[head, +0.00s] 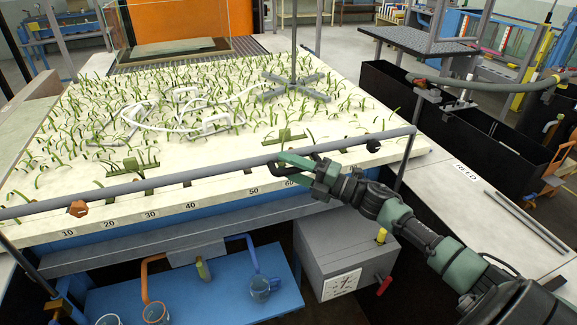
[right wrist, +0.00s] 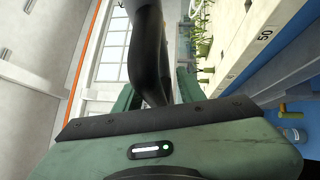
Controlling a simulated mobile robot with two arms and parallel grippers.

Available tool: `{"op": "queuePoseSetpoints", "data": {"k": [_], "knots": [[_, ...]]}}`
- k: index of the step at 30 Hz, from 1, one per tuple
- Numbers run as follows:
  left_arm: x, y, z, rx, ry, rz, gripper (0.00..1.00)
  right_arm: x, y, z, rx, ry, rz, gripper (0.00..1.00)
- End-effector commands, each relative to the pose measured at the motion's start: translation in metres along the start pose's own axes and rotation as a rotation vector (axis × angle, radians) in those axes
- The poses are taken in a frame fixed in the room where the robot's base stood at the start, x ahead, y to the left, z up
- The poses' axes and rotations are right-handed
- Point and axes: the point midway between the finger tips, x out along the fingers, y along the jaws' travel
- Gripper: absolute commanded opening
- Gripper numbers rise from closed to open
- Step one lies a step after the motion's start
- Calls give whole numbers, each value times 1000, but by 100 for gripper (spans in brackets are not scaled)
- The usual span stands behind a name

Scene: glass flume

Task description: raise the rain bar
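The rain bar (head: 180,180) is a long grey pipe across the front of the planted sand bed in the head view. It runs from the left edge to a post at the right, a little above the bed's front edge. My right gripper (head: 283,164) is at the bar, right of its middle, with green fingers. In the right wrist view a dark curved pipe (right wrist: 144,40) passes between the fingers (right wrist: 155,90); I cannot tell whether they press on it. My left gripper is not in view.
The pale bed (head: 230,160) has green plants and a scale along its front. A grey box with a dial (head: 345,255) and a blue shelf (head: 205,290) with cups stand below.

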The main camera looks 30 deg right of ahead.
Motion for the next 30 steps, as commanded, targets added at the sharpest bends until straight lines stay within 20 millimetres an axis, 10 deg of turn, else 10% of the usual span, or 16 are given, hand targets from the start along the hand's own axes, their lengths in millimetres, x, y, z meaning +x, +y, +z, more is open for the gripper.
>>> {"op": "queuePoseSetpoints", "data": {"k": [18, 30], "knots": [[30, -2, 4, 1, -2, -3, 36, -70, -4, -1, 1, 0, -2, 40], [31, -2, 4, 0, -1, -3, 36, -78, 0, 0, 0, 0, 0, 40]]}}
